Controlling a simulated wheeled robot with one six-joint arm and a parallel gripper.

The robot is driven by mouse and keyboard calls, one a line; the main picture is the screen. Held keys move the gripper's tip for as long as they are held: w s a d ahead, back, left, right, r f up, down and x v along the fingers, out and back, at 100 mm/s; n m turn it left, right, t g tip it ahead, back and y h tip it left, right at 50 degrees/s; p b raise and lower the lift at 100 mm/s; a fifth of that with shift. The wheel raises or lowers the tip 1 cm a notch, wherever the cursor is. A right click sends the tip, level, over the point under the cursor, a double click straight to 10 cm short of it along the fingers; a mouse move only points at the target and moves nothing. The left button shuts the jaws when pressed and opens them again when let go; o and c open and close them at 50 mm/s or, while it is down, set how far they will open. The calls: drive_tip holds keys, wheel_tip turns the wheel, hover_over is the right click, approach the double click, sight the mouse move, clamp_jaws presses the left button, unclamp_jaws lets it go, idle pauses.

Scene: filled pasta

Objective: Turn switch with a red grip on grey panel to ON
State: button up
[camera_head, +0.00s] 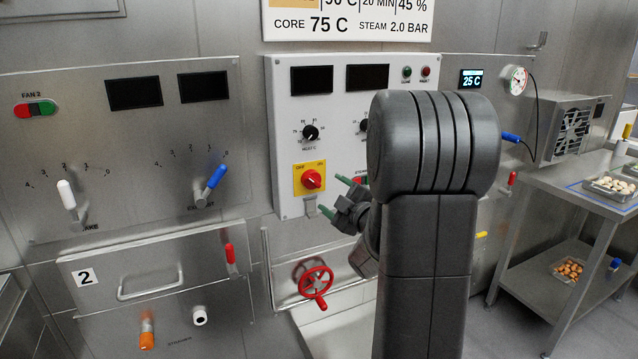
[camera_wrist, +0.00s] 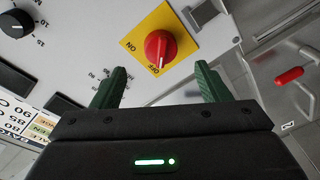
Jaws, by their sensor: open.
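The switch with a red grip (camera_head: 312,180) sits on a yellow plate on the light grey panel (camera_head: 290,130). In the wrist view the red grip (camera_wrist: 160,48) has a white mark pointing toward the OFF label; the ON label is to its left on the yellow plate (camera_wrist: 185,20). My gripper (camera_head: 334,195) is open and empty, to the right of the switch in the head view and apart from it. In the wrist view its two green fingers (camera_wrist: 161,78) stand on either side below the grip. My arm hides the panel's right part in the head view.
A metal latch (camera_head: 311,207) hangs below the yellow plate. A black dial (camera_head: 310,133) sits above the switch. A red handwheel (camera_head: 315,282) stands out below the panel. To the left, another panel has white (camera_head: 67,195) and blue (camera_head: 216,177) levers.

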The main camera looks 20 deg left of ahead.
sight(316, 183)
drive_tip(key=p+x, duration=0.1)
drive_tip(key=x, duration=0.7)
drive_tip(key=shift+s, duration=0.1)
drive_tip(key=shift+c, duration=0.4)
drive_tip(key=c, duration=0.9)
